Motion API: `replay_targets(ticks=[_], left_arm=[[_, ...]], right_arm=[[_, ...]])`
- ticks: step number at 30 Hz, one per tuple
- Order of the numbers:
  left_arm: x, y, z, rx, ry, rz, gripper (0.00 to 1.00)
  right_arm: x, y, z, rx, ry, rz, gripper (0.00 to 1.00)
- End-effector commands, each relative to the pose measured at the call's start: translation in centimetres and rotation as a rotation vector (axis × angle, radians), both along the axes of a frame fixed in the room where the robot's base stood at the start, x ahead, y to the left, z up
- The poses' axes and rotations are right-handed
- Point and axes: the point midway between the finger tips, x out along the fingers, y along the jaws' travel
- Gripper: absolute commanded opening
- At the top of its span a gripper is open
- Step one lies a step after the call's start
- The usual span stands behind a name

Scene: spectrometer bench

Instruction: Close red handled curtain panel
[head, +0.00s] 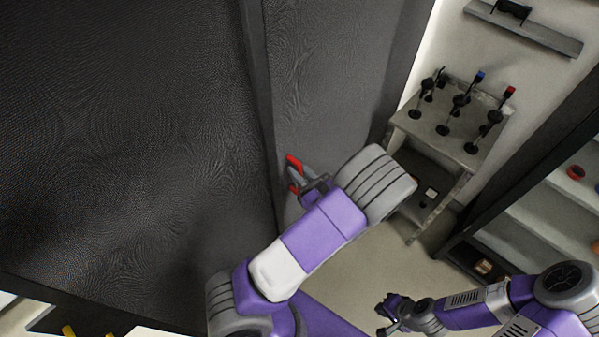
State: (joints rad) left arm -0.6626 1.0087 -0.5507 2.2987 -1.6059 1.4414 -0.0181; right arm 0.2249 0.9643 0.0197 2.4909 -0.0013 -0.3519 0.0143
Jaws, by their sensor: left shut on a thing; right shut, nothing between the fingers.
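The dark curtain panel (325,75) hangs at the upper middle, beside a wider dark curtain surface on the left. Its red handle (292,162) shows at the panel's left edge, low down. My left gripper (297,178) is at the red handle and shut on it; the arm hides part of the fingers and the panel's lower part. My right gripper (388,314) is shut and empty, low over the floor at the bottom right, apart from the curtain.
A grey table (447,133) with several small stands is at the right of the panel. A wall shelf (525,28) is above it. A dark shelving unit (530,160) is at the far right. Open floor (385,260) lies between them. Yellow items (68,331) show at the bottom left.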

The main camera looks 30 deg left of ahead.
Motion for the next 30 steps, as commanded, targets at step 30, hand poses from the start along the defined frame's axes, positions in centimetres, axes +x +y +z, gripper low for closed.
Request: replay_targets(ticks=[30], left_arm=[[-1.0,-2.1,-0.1,0.002,0.002,0.002,0.37]], right_arm=[[0.0,0.0,-0.3,0.000,0.000,0.000,0.00]])
